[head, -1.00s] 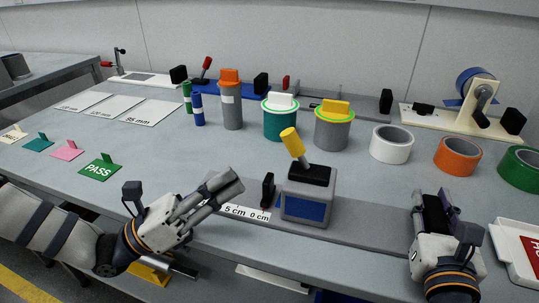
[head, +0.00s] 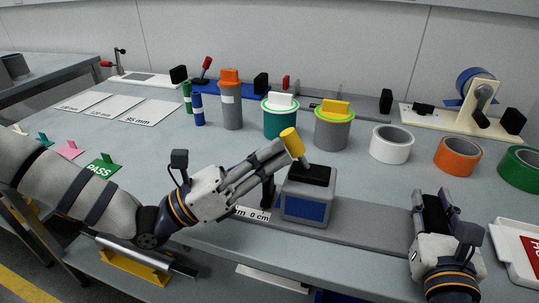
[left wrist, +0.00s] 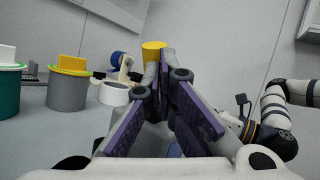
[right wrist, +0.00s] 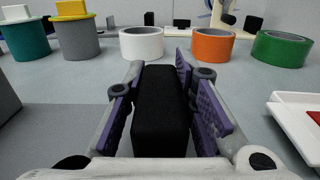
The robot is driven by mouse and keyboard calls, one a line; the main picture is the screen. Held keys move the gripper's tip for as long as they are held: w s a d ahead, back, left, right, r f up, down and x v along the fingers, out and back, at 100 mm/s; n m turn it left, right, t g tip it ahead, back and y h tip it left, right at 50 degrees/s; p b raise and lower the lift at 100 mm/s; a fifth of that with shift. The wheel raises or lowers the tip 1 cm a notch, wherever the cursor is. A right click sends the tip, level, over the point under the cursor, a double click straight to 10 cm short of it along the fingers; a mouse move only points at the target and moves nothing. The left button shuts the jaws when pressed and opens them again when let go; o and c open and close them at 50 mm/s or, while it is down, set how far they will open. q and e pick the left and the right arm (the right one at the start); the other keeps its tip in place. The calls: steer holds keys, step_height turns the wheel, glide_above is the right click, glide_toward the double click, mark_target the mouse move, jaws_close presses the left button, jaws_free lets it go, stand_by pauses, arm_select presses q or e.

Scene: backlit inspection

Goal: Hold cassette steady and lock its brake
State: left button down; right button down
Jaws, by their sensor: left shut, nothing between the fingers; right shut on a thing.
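The cassette (head: 306,202) is a grey box with a blue front panel, standing on a grey track. On its black top a lever with a yellow knob (head: 292,142) leans up and left. My left gripper (head: 280,152) is shut and empty, its fingertips at the left side of the knob; contact cannot be told. The knob also shows just beyond the fingertips in the left wrist view (left wrist: 153,49). My right gripper (head: 435,203) is right of the cassette, apart from it, shut on a black block (right wrist: 160,112). The cassette's edge shows at the far left there (right wrist: 6,100).
A scale strip (head: 258,215) and another black block (head: 268,190) are left of the cassette. Behind stand a teal canister (head: 281,122), a grey canister (head: 333,132) and tape rolls (head: 391,145). A white tray (head: 507,262) lies at the right.

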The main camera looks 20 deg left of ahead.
arm_select(q)
steer(key=shift+d+r+m+g+y, duration=0.2)
steer(key=shift+m+g+y, duration=0.1)
steer(key=shift+m+g, duration=0.4)
arm_select(e)
steer(key=shift+s+f, duration=0.1)
steer(key=shift+f, duration=0.3)
arm_select(q)
steer(key=shift+d+r+m+g, duration=0.1)
steer(key=shift+r+m+g, duration=0.2)
steer(key=shift+m, duration=0.1)
steer(key=shift+d+r+m+g+y, duration=0.75)
steer(key=shift+d+m+g+y, duration=0.15)
steer(key=shift+d+y, duration=0.15)
steer(key=shift+d, duration=0.25)
steer(key=shift+d+r, duration=0.15)
steer(key=shift+d, duration=0.7)
steer(key=shift+d+r, duration=0.15)
steer(key=shift+d, duration=0.75)
